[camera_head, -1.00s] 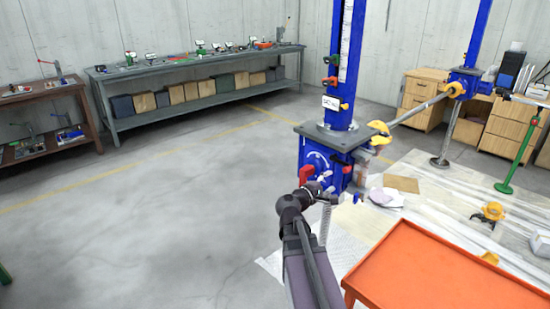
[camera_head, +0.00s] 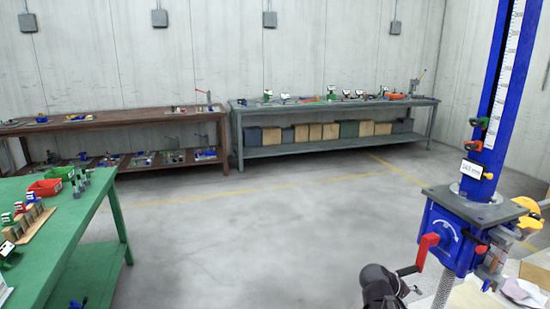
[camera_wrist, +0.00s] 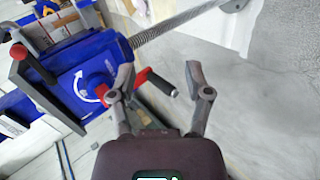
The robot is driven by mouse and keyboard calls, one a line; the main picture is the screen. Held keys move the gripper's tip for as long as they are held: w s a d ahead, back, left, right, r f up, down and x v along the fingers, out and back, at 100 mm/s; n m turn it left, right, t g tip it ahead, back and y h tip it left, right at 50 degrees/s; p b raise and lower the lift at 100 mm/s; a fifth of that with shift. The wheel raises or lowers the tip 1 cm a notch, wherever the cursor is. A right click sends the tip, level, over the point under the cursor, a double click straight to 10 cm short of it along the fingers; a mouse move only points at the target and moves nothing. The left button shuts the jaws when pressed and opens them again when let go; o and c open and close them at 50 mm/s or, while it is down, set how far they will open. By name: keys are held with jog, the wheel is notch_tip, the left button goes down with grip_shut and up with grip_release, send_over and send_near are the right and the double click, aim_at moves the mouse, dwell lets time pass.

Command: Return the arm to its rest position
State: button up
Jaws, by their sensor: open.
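My gripper (camera_wrist: 158,74) is open in the wrist view, its two dark fingers spread apart. The black-ended handle of the red crank (camera_wrist: 160,86) shows between the fingers; I cannot tell how deep it lies, and the fingers do not close on it. The blue screw jack (camera_wrist: 75,80) fills the left of that view. In the head view, the end of my arm is at the bottom, just left of the blue jack housing (camera_head: 446,238) and its red crank (camera_head: 428,246). The fingers cannot be made out there.
A brown bench (camera_head: 110,125) and a grey bench (camera_head: 335,103) line the back wall. The floor (camera_head: 240,235) between is clear. The jack's blue column (camera_head: 500,90) rises at right.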

jog(key=s+a+f+m+g+y, duration=0.1)
jog(key=s+a+f+y, duration=0.15)
jog(key=a, duration=0.55)
jog(key=s+a+f+g+y, duration=0.1)
jog(key=a+f+y, duration=0.1)
jog(key=a+y, duration=0.35)
jog(key=s+a+f+m+y, duration=0.1)
jog(key=s+a+f+y, duration=0.1)
jog(key=a, duration=0.7)
notch_tip(320, 180, up, 12)
jog(key=p, duration=1.2)
jog(key=shift+w, duration=0.15)
